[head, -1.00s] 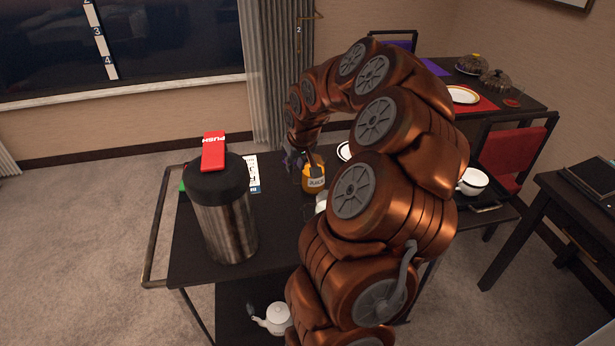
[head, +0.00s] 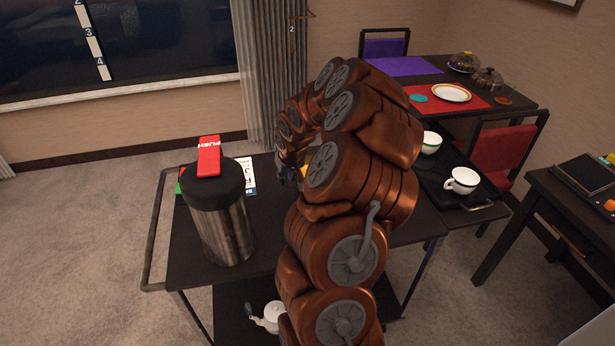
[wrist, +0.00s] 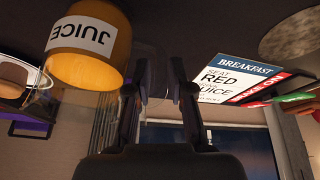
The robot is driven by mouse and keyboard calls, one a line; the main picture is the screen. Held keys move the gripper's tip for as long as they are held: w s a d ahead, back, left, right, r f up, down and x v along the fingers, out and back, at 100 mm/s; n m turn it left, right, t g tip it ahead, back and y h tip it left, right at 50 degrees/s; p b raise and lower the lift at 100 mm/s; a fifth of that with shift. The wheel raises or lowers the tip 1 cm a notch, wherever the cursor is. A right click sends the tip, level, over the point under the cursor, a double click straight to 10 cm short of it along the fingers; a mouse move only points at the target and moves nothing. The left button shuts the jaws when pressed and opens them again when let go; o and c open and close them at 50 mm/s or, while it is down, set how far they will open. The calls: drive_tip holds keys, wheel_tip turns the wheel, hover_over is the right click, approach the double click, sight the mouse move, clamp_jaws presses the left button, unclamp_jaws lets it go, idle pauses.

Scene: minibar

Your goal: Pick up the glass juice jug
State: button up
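The glass juice jug (wrist: 88,45) holds orange juice and has a white JUICE label; it appears upside down at the upper left of the wrist view. In the head view only a sliver of its orange juice (head: 305,171) shows, the rest hidden behind my arm. My gripper (wrist: 160,78) has its two dark fingers apart, beside the jug. Faint clear glass shows near the left finger; I cannot tell whether it touches. In the head view my gripper (head: 290,174) is small and partly hidden by the arm.
A steel flask (head: 222,220) with a red PUSH top stands left on the dark trolley (head: 190,262). A breakfast card (wrist: 240,80) is right of my fingers in the wrist view. White cups (head: 462,181) sit on a tray at right. A teapot (head: 270,316) is on the lower shelf.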

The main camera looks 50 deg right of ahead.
drive_tip(key=shift+w+d+f, duration=0.1)
drive_tip(key=shift+w+f, duration=0.05)
drive_tip(key=shift+f, duration=0.35)
drive_tip(key=shift+c, duration=0.5)
clamp_jaws()
